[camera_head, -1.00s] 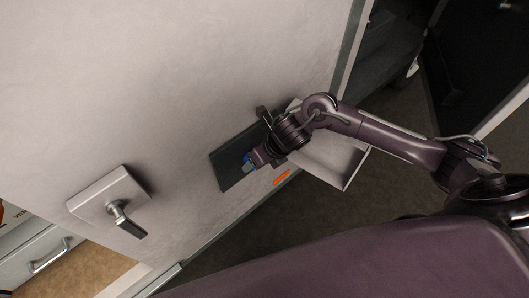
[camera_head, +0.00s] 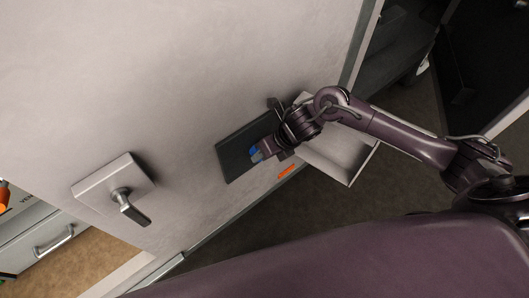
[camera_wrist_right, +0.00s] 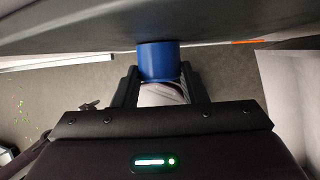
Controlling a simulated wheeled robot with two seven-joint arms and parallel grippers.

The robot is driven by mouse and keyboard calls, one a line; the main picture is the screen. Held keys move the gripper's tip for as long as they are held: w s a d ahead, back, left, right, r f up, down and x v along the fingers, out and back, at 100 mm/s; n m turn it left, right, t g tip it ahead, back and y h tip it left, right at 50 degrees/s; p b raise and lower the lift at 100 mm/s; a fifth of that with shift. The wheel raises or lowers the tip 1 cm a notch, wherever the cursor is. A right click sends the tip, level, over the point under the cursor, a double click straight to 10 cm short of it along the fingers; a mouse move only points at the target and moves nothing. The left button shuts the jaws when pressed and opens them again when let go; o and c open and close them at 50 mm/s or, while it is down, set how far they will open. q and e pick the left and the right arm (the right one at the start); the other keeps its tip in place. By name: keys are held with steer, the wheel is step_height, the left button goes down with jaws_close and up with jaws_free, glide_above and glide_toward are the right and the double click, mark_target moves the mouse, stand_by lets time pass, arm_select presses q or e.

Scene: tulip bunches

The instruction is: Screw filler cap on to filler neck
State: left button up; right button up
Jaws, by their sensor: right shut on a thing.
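A blue cylinder (camera_wrist_right: 160,60), which looks like the filler neck, stands out from a dark rectangular panel (camera_head: 232,158) on the pale wall. The grey piece meets the blue cylinder's near end in the right wrist view. Whether threads are engaged is hidden. My left gripper is not in view.
A lever handle on a square plate (camera_head: 98,188) is on the wall at left. An open pale flap (camera_head: 338,160) is right of the panel, behind my right arm. An orange marker (camera_head: 286,171) is below the panel. Dark floor lies below the wall's edge.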

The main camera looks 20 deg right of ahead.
steer(key=y+b, duration=0.2)
steer(key=g+y+b, duration=0.1)
steer(key=shift+w+d+f+m+y, duration=0.1)
steer(key=shift+d+f+m+y, duration=0.05)
steer(key=shift+d+m+y, duration=0.2)
stand_by(0.3)
steer(key=shift+f+y+b, duration=0.2)
steer(key=shift+y+b, duration=0.05)
steer(key=shift+b, duration=0.4)
steer(key=shift+m+y+b, duration=0.25)
steer(key=shift+y+b, duration=0.35)
steer(key=shift+b, duration=0.4)
steer(key=shift+d+g, duration=0.15)
steer(key=shift+g, duration=0.15)
